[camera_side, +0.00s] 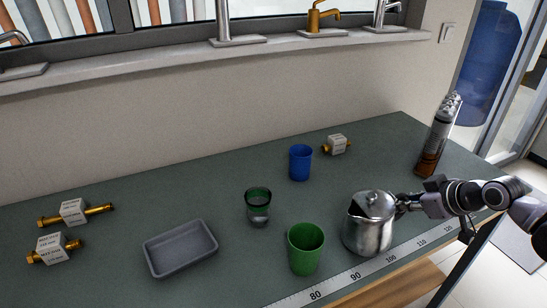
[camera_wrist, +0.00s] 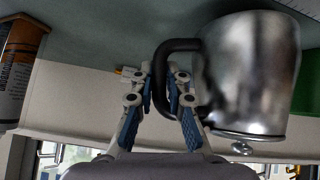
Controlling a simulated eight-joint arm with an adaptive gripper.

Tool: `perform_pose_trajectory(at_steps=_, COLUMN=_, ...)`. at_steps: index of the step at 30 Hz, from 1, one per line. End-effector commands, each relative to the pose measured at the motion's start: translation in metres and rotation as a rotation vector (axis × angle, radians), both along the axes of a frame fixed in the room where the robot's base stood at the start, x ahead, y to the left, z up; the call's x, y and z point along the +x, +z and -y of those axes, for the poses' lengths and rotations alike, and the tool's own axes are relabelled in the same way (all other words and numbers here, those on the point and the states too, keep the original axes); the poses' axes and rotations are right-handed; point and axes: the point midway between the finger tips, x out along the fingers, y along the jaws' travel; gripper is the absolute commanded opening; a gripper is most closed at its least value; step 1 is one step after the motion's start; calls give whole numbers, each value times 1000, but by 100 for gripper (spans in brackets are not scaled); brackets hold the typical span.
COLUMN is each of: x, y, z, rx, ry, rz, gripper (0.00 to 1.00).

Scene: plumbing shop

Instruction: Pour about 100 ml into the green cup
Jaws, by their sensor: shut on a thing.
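The green cup (camera_side: 305,252) stands upright on the bench at front centre; its inside is mostly hidden. A green patch at the right edge of the wrist view looks like part of it. A shiny metal pitcher (camera_side: 368,228) with a lid and black handle is just right of the cup, roughly upright, spout towards the cup. I cannot tell whether its base touches the bench. My gripper (camera_side: 402,203) is at the pitcher's right side. In the wrist view, my gripper (camera_wrist: 164,85) is shut on the handle of the pitcher (camera_wrist: 250,75). The liquid inside is hidden.
A green-tinted glass (camera_side: 258,207) and a blue cup (camera_side: 300,163) stand behind. A grey tray (camera_side: 180,248) lies left. Brass fittings with white labels (camera_side: 73,211) lie far left, another (camera_side: 336,144) at the back. A spray can (camera_side: 438,138) stands right. A measuring strip (camera_side: 372,268) runs along the front edge.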

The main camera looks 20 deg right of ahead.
Motion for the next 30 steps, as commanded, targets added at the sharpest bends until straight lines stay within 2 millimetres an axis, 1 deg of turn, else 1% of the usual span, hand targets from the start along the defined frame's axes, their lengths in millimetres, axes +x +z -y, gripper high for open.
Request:
perform_pose_trajectory(at_steps=11, x=2, y=34, z=-22, rx=-207, ry=13, rz=-4, gripper=0)
perform_pose_trajectory(at_steps=15, x=2, y=51, z=-33, rx=-309, ry=15, rz=-9, gripper=0)
perform_pose_trajectory(at_steps=30, x=5, y=100, z=-77, rx=-638, ry=13, rz=-26, gripper=0)
